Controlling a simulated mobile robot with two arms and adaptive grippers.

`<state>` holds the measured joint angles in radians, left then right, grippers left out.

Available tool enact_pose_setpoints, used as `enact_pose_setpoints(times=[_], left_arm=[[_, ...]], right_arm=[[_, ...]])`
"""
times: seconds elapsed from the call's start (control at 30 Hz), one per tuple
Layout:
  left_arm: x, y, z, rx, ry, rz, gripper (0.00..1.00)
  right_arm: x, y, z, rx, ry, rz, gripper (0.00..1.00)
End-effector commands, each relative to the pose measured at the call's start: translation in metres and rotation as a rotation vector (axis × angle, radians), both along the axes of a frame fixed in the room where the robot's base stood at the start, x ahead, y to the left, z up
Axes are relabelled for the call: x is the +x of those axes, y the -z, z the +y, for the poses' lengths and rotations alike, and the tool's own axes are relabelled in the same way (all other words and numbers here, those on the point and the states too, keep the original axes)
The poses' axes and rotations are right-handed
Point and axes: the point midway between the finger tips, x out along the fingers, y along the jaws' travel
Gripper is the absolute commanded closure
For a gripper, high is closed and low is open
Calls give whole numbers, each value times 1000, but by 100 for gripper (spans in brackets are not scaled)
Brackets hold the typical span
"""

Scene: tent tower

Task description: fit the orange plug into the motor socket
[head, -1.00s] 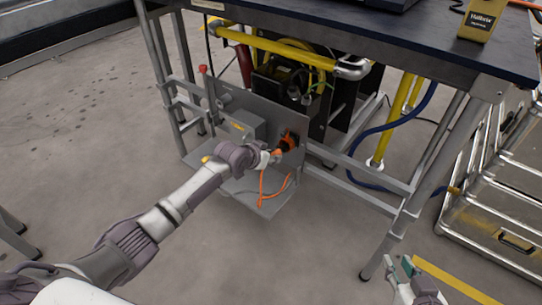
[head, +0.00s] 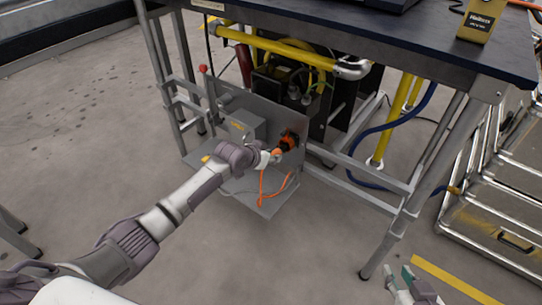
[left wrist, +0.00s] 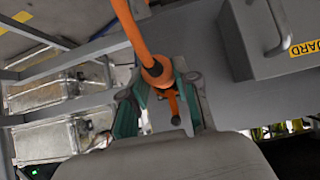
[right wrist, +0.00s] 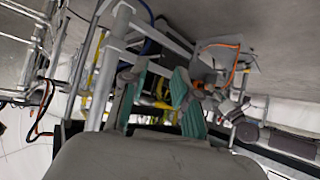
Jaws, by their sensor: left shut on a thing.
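My left gripper (head: 274,157) is shut on the orange plug (left wrist: 157,73), which sits between its green fingers in the left wrist view. A thick orange cable (left wrist: 132,30) rises from the plug, and in the head view it hangs over the lower grey plate. The gripper is close in front of the motor socket (head: 290,139), a dark and orange spot on the upright grey panel. The plug's front end is mostly hidden, so I cannot tell if it is in the socket. My right gripper (right wrist: 156,88) is open and empty, far from the panel.
A grey box (head: 246,124) with a yellow label sits on the panel left of the socket. The dark table (head: 400,38) and its metal legs stand above and around. A blue hose (head: 400,128) and yellow pipes run behind. Open floor lies in front.

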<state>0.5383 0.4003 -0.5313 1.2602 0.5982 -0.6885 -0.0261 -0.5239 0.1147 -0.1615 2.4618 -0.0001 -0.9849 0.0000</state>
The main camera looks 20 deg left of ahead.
Motion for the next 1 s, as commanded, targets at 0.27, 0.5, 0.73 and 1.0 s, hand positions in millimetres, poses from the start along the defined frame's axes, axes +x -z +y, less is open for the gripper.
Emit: enact_pose_setpoints(times=[0.27,0.5,0.73,1.0], left_arm=[[2,0,-1,0,0,-1,100],[4,0,-2,0,0,-1,100],[6,0,-2,0,0,-1,100],[8,0,-3,0,0,-1,100]], right_arm=[[4,-4,2,8,-2,-32,70],[7,-8,5,16,-7,-63,70],[11,-11,7,24,-10,-93,70],[16,-16,9,31,-13,-129,70]])
